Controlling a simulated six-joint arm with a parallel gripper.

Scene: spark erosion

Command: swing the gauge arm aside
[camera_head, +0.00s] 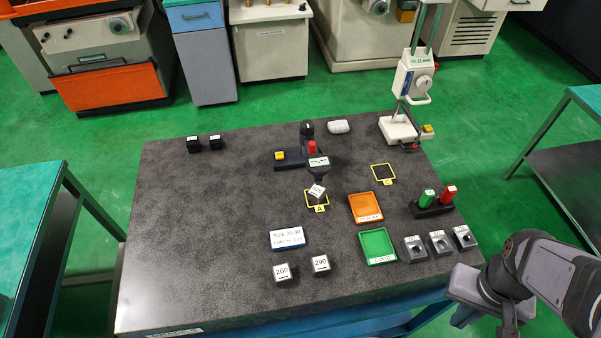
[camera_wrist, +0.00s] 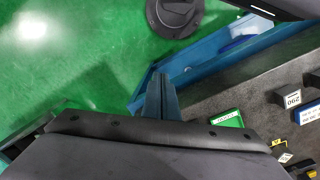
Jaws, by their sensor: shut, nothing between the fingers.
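The gauge arm (camera_head: 318,162) is a dark arm with a white label. It reaches forward from a dark stand (camera_head: 290,160) with a red part and a yellow button at the back middle of the table. Its end hangs over or close behind a small pale block (camera_head: 316,191) on the yellow-framed square A; I cannot tell if they touch. My gripper (camera_wrist: 160,78) is shut and empty, off the table's front right edge, far from the gauge arm. The gauge arm is not seen clearly in the wrist view.
A white height gauge (camera_head: 416,82) stands at the back right. Orange (camera_head: 366,208) and green (camera_head: 378,246) trays, grey blocks (camera_head: 438,243) and a holder with green and red pieces (camera_head: 432,208) lie between my gripper and the gauge arm. The table's left half is mostly clear.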

